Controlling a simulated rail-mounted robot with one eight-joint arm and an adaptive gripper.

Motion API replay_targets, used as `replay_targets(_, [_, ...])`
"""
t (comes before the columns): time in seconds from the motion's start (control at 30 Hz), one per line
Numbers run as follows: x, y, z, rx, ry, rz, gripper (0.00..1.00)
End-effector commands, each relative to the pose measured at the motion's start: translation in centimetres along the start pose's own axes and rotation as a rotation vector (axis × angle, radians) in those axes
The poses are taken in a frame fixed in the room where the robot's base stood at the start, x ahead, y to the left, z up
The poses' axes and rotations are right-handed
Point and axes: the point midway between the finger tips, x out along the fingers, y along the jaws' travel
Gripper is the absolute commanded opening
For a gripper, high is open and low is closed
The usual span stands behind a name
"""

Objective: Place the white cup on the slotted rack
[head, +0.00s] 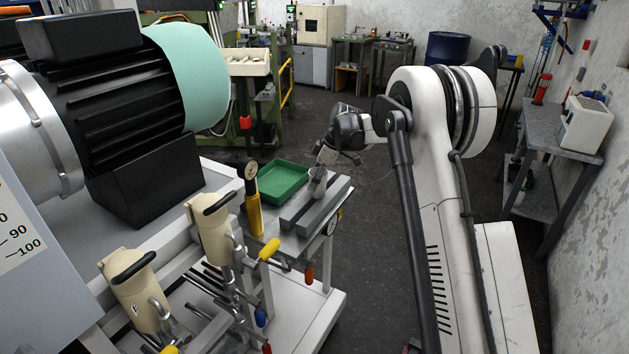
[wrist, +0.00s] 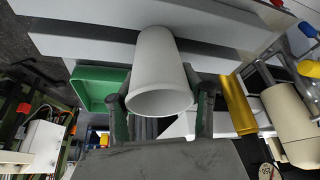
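The white cup (head: 318,184) is at the slotted rack (head: 334,203), a pair of grey bars on the bench's right end. My gripper (head: 325,160) is above the rack, reaching down to the cup. In the wrist view the white cup (wrist: 160,75) sits between the two dark fingers of my gripper (wrist: 162,105), one close on each side, and looks held. Its open mouth faces the wrist camera. Its far end overlaps the slotted rack (wrist: 85,42) near the dark slot. I cannot tell whether its base touches the rack.
An empty green tray (head: 273,184) lies just left of the rack. A yellow dial gauge (head: 253,205) stands left of the rack, with beige drill-like tools (head: 213,228) nearer. A large motor (head: 125,85) fills the left. Open floor lies right of the bench.

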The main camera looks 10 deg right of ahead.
Motion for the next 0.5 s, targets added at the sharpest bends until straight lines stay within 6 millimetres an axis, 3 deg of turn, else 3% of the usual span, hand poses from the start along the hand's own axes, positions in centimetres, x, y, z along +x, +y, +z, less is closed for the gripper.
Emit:
replay_targets(0.03, [0.05,0.00,0.02,0.000,0.000,0.000,0.46])
replay_targets(0.13, [0.01,0.00,0.00,0.000,0.000,0.000,0.59])
replay_targets(0.5, [-0.42,0.00,-0.17,0.000,0.000,0.000,0.59])
